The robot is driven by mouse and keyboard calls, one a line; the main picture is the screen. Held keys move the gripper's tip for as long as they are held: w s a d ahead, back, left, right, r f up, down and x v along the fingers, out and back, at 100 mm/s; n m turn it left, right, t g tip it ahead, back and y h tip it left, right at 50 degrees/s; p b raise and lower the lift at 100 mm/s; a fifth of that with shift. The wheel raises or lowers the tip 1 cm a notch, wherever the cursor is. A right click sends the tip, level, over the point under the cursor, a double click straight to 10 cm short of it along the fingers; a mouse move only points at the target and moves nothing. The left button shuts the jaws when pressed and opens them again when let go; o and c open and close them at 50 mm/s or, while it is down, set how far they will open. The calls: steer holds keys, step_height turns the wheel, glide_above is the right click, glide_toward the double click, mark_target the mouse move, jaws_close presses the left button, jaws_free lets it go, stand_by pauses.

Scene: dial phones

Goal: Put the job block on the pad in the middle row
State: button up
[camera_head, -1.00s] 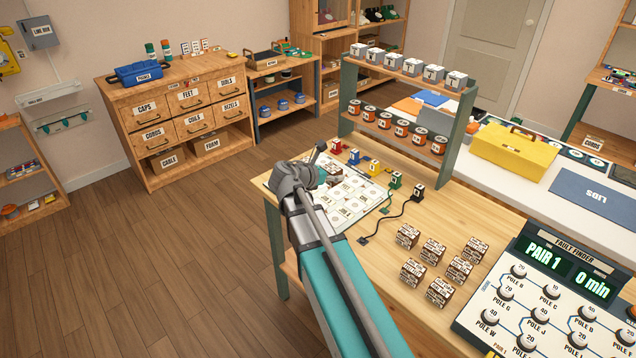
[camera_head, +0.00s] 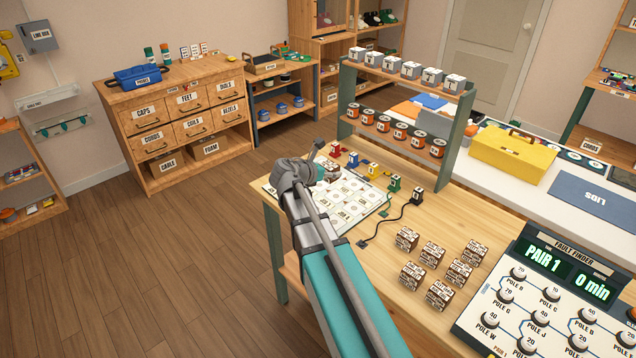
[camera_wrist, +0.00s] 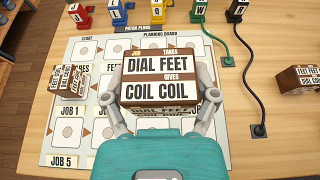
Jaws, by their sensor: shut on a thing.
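My gripper (camera_wrist: 158,95) is shut on a brown and white job block (camera_wrist: 160,75). The block's face reads "DIAL FEET" and "COIL COIL". In the wrist view it is over the planning board (camera_wrist: 48,145), hiding the pads behind it; I cannot tell whether it touches the board. A second, similar block (camera_wrist: 72,82) sits at the board's left, below the "START" pad. In the head view the held block (camera_head: 330,169) shows partly beyond my wrist, over the board (camera_head: 352,207).
Coloured patch plugs stand behind the board, including a red one (camera_wrist: 80,15). Green (camera_wrist: 228,60) and black (camera_wrist: 250,75) cords run along the board's right. Several more blocks (camera_head: 432,253) stand on the table, left of the fault finder (camera_head: 560,270). A two-tier rack (camera_head: 405,100) stands behind.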

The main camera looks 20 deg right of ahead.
steer(key=b, duration=0.3)
glide_above(320, 185)
steer(key=s, duration=0.4)
step_height(320, 185, down, 4)
steer(key=w+f+b, duration=0.2)
steer(key=f+b, duration=0.1)
steer(key=shift+w+a+b, duration=0.1)
steer(key=shift+b, duration=0.2)
steer(key=shift+w+f+b, duration=0.5)
steer(key=shift+w+f, duration=0.05)
steer(key=shift+f, duration=0.05)
steer(key=shift+w+f+b, duration=0.45)
steer(key=shift+f+b, duration=0.2)
steer(key=shift+b, duration=0.05)
steer(key=shift+f+b, duration=1.35)
steer(key=shift+f, duration=0.15)
